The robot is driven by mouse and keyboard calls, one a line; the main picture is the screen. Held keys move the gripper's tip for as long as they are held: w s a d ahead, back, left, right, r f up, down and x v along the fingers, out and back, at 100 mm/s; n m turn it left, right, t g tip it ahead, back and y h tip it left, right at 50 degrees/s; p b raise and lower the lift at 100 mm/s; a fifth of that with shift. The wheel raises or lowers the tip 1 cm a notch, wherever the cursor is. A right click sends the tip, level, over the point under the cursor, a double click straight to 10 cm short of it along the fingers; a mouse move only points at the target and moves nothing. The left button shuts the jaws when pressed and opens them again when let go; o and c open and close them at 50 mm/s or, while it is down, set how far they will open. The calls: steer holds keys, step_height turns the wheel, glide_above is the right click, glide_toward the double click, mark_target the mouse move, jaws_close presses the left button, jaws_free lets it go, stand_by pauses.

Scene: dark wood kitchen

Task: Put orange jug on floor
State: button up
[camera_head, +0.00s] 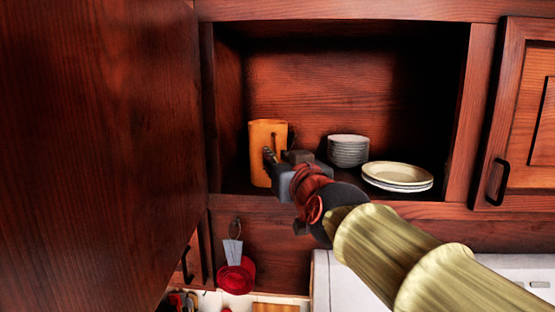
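The orange jug (263,138) stands upright on the left side of the open cabinet's shelf. My gripper (270,155) reaches into the cabinet from the lower right and is at the jug's right side, by its handle. The fingers overlap the jug in this view. I cannot tell whether they touch it or how far they are closed. Part of the jug's right side and handle is hidden behind the gripper. The floor does not show clearly.
Stacked bowls (348,150) and plates (398,175) stand right of my gripper on the same shelf. A large open cabinet door (95,130) fills the left. Below are a red utensil or pan (236,277) and a white appliance (330,280).

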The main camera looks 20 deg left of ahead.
steer(key=shift+o, duration=0.4)
steer(key=shift+w+a+f, duration=0.1)
steer(key=shift+w, duration=0.05)
steer(key=shift+r, duration=0.25)
steer(key=p+v, duration=0.2)
steer(key=v, duration=1)
steer(key=s+d+f+m+g+h, duration=0.35)
steer(key=d+f+h, duration=0.25)
steer(key=d+f, duration=1.35)
steer(key=s+d+f+m+g+h, duration=0.3)
steer(key=s+d+f+g+h, duration=0.1)
steer(key=s+d+f, duration=1)
step_height(320, 180, down, 2)
steer(key=shift+s+f+m+g+h, duration=0.1)
steer(key=shift+s+m+g+h, duration=0.25)
steer(key=shift+g, duration=0.4)
